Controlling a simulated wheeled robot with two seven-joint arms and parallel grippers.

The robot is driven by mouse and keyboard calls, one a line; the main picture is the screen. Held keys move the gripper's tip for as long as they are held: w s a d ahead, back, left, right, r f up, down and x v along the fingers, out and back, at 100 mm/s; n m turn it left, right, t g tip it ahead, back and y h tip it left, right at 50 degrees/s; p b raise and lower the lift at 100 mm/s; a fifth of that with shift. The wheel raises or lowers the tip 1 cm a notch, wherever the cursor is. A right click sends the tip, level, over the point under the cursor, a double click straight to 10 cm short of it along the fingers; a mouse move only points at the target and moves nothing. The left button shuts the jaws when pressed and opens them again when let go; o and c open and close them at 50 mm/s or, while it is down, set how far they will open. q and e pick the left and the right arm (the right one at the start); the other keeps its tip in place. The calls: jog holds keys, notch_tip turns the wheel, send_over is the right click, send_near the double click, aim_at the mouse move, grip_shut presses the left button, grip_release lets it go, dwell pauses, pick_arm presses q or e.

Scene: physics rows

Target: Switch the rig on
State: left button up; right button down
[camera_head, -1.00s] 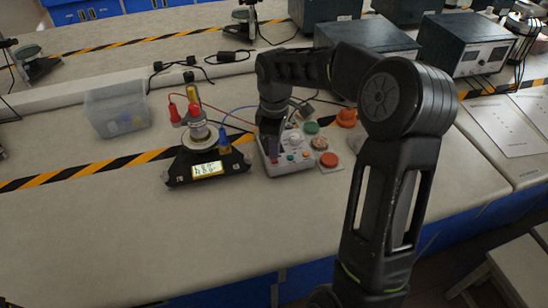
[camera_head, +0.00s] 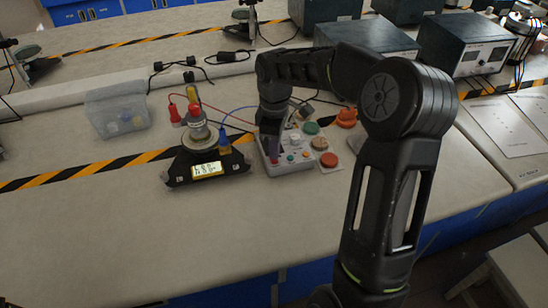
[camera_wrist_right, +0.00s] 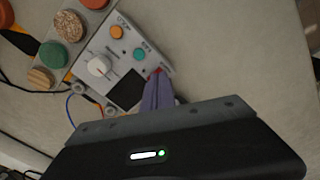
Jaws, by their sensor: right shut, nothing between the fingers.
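The rig (camera_head: 190,165) stands on the bench, a black base with a lit yellow display (camera_head: 207,169), a metal post and red and blue plugs. Right of it sits a light grey control box (camera_head: 297,160), with a white knob (camera_wrist_right: 99,66), an orange button (camera_wrist_right: 116,32), a green button (camera_wrist_right: 139,54) and a dark panel (camera_wrist_right: 127,91). My right gripper (camera_head: 272,157) is shut and empty, its fingertips (camera_wrist_right: 158,76) at the box's near-left corner. A red button (camera_wrist_right: 160,70) shows just at the tips; whether they touch it I cannot tell. My left gripper is out of view.
Beside the box is a strip of large round buttons, including green (camera_head: 311,128), brown and red (camera_head: 329,160). A clear bin (camera_head: 117,112) stands at left. Cables run from the rig to the box. The bench front is clear.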

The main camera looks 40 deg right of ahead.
aim_at(275, 161)
jog(key=shift+f+b, duration=0.65)
jog(key=shift+f, duration=0.3)
dwell(0.9)
jog(key=shift+r+p, duration=2.85)
jog(key=shift+r, duration=0.65)
